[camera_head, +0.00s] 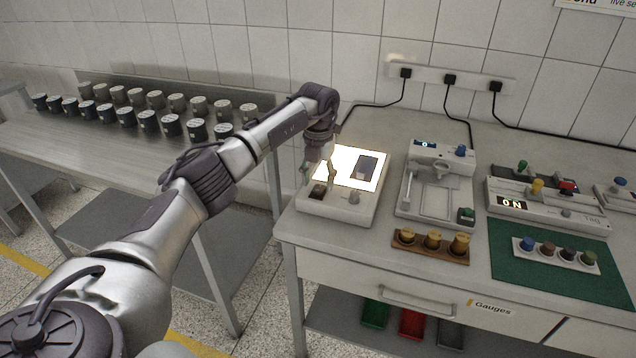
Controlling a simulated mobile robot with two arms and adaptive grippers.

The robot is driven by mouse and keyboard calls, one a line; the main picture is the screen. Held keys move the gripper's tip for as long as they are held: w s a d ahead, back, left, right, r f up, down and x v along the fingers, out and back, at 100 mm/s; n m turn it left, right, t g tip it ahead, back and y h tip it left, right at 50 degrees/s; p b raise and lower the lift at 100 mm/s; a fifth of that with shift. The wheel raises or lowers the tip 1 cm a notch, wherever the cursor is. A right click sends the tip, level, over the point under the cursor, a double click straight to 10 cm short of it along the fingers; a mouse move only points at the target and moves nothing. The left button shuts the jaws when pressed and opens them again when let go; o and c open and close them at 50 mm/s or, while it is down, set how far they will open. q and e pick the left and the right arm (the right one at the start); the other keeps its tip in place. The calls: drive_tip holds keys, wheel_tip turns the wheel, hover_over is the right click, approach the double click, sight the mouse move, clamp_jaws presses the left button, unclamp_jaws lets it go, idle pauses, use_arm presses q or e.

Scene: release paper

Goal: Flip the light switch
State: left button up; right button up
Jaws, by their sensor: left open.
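A white light box (338,208) stands at the left end of the bench, its top panel (345,179) glowing bright white. A small dark rectangular piece (367,167) lies on the lit panel. My left gripper (318,178) points down over the left part of the box, just above the switch. Its fingers are apart and hold nothing. Whether a fingertip touches the switch I cannot tell. My right gripper is not in view.
To the right stand a white measuring device (437,205), a wooden block with brass weights (431,246), and a labelled device (548,207) behind a green mat (510,273). Cables run to a wall socket strip (450,77). A steel table with several dark cups (171,125) is at left.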

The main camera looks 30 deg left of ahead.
sight(318, 189)
use_arm(q)
wheel_tip(318, 189, up, 11)
drive_tip(key=shift+f, duration=0.15)
idle(0.5)
